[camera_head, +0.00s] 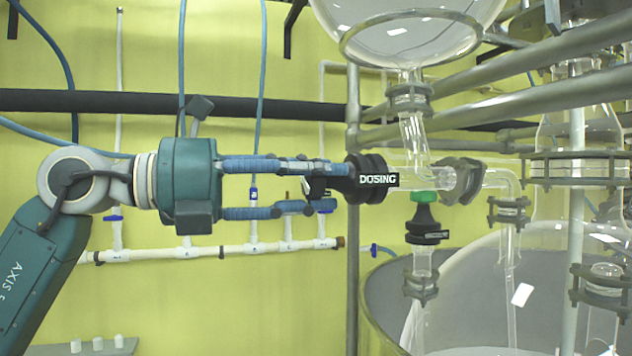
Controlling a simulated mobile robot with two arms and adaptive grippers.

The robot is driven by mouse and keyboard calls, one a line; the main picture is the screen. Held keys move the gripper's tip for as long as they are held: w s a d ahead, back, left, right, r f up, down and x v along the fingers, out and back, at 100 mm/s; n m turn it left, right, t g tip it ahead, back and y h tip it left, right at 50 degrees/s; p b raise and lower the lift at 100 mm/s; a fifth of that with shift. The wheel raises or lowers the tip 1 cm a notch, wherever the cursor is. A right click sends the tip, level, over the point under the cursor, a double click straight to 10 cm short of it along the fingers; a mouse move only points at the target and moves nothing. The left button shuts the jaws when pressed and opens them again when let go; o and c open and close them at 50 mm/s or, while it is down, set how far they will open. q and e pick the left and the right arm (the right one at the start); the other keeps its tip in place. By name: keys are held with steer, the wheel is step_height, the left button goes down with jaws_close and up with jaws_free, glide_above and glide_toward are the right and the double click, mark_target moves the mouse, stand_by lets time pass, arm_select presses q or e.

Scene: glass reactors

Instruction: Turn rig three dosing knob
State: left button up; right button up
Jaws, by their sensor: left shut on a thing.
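The dosing knob (367,179) is black and round, with a white DOSING label facing me. It sits at the left end of a horizontal glass valve tube below the round glass vessel (410,38). My left gripper (338,182) comes in from the left with its blue fingers level. It is shut on the dosing knob, one finger near its upper side and one near its lower side. The exact contact is partly hidden by the fingertips and the knob. My right gripper is not in view.
Metal frame pipes (490,78) cross at the upper right, and a vertical post (353,270) stands just behind the knob. A green-topped black valve (425,212) sits close at the lower right. White wall piping (215,251) runs below my left gripper.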

arm_select(q)
steer(key=n, duration=0.6)
steer(key=shift+d+f+n, duration=0.15)
steer(key=shift+f+n, duration=0.15)
steer(key=shift+f, duration=0.1)
steer(key=n, duration=0.6)
steer(key=shift+b, duration=0.3)
steer(key=n, duration=0.4)
steer(key=shift+r, duration=0.1)
steer(key=n, duration=0.3)
steer(key=shift+r, duration=0.1)
steer(key=n+p, duration=0.1)
steer(key=n, duration=0.5)
steer(key=shift+r+n, duration=0.15)
steer(key=shift+n, duration=0.25)
steer(key=shift+r, duration=0.1)
steer(key=o, duration=1.2)
steer(key=shift+a, duration=0.25)
